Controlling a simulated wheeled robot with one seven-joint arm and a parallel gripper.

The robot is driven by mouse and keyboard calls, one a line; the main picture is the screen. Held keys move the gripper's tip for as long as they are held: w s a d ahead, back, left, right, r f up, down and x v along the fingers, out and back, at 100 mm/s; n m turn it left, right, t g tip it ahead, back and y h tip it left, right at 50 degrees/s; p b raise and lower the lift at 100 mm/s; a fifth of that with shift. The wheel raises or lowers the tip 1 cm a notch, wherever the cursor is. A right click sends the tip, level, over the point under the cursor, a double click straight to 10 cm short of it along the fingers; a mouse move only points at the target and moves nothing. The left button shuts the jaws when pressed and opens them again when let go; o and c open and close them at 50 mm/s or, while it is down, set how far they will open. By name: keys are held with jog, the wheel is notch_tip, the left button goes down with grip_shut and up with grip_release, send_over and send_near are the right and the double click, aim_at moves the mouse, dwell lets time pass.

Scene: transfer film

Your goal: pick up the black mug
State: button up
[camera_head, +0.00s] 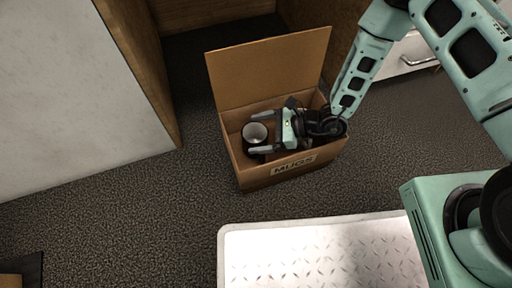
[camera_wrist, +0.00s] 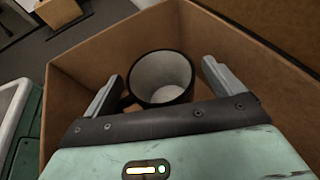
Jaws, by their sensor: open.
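The black mug (camera_head: 255,136) stands inside an open cardboard box labelled MUGS (camera_head: 237,163), near its left side. Its pale interior faces up. My gripper (camera_head: 257,133) reaches into the box from the right, its two grey fingers open and pointing left, one on each side of the mug. In the wrist view the mug (camera_wrist: 160,80) lies between the open fingers (camera_wrist: 160,85), with its dark handle toward the left finger. The lower part of the mug is hidden by my gripper. I cannot tell whether a finger touches it.
The box's rear flap (camera_head: 268,68) stands up behind my gripper, and its walls (camera_wrist: 235,40) surround the fingers closely. A wooden cabinet side (camera_head: 142,70) is to the left. A white textured platform (camera_head: 320,255) lies in front. Dark carpet is clear around the box.

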jog(key=shift+w+a+f, duration=0.1)
jog(key=shift+a, duration=0.25)
jog(key=c, duration=1.6)
